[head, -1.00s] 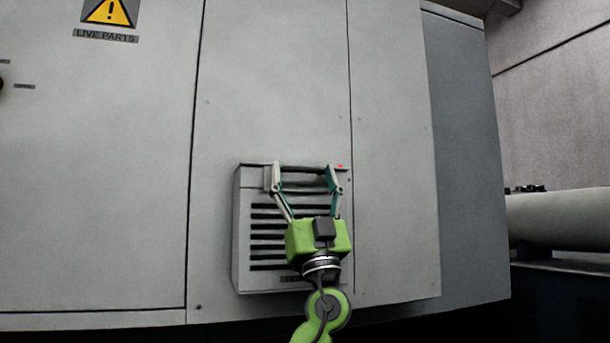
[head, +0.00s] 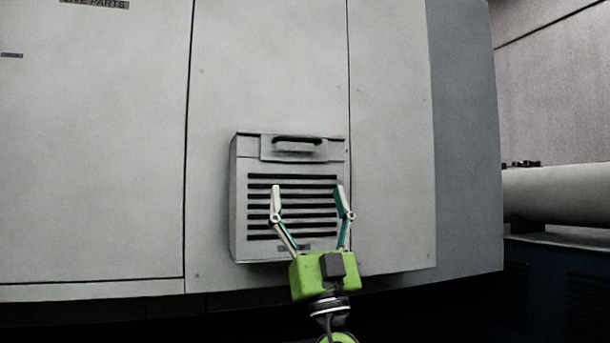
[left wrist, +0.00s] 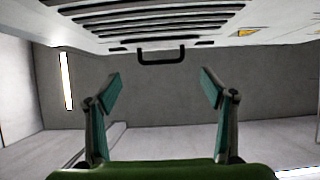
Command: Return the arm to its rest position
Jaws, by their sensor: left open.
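My left gripper (head: 308,190) is green with two jointed fingers. It is open and empty, in front of the lower part of a grey louvred box (head: 240,200) on the machine front. The box has a dark handle (head: 298,140) at its top, above my fingertips and apart from them. The left wrist view shows the open fingers (left wrist: 160,85) with free space between them, and the dark handle (left wrist: 161,56) beyond. My right gripper is in neither view.
The large grey machine cabinet (head: 270,60) fills most of the head view. A pale horizontal cylinder (head: 555,190) stands at the right over a dark base (head: 555,290). A bright light strip (left wrist: 66,80) shows on the left in the wrist view.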

